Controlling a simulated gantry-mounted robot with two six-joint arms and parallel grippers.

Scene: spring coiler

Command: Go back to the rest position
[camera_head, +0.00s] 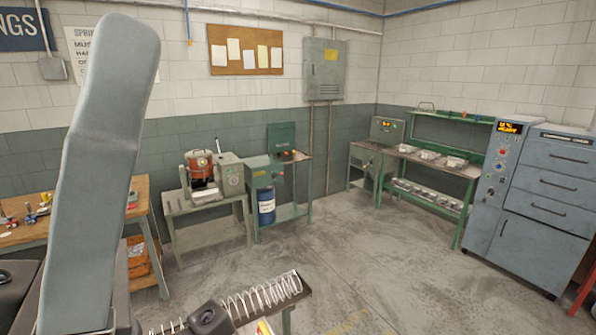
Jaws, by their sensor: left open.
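My left arm rises large and grey on the left side of the camera_head view, close to the camera. No held thing shows in the left gripper. My right gripper is not in view.
A wooden bench (80,232) with small tools stands at left. A machine with a copper-coloured drum (200,166), a blue barrel (266,205), a green rack with trays (430,175) and a grey-blue cabinet (535,200) line the walls. The concrete floor (370,245) between is clear.

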